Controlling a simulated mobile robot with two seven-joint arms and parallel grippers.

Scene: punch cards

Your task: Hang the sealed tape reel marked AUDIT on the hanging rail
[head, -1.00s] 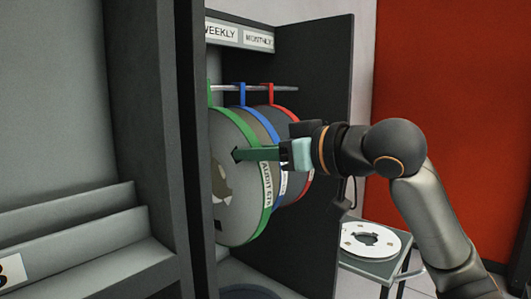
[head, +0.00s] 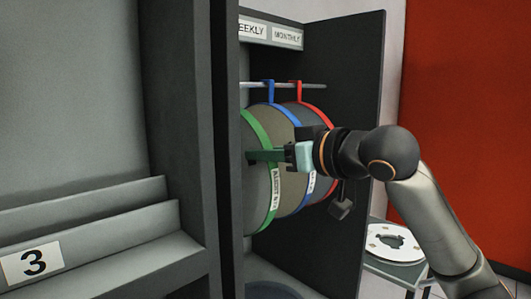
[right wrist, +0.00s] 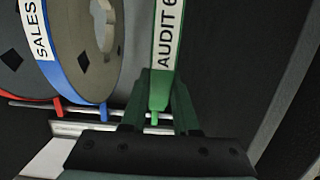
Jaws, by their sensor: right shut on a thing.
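The tape reel marked AUDIT, with a green band (head: 273,190), is partly hidden behind the cabinet's near upright in the head view. My right gripper (head: 250,156) is shut on its band. The reel's green hook is hidden in the head view. In the wrist view its tip meets the line of the hanging rail (head: 315,86); I cannot tell whether the rail bears it. My left gripper is not in view.
A blue-banded reel, labelled SALES in the wrist view (right wrist: 40,30), and a red-banded reel (head: 325,118) hang on the rail beside AUDIT. WEEKLY and MONTHLY signs (head: 287,36) are above. The cabinet upright (head: 226,150) stands close left. A white reel (head: 394,243) lies on a small table at right.

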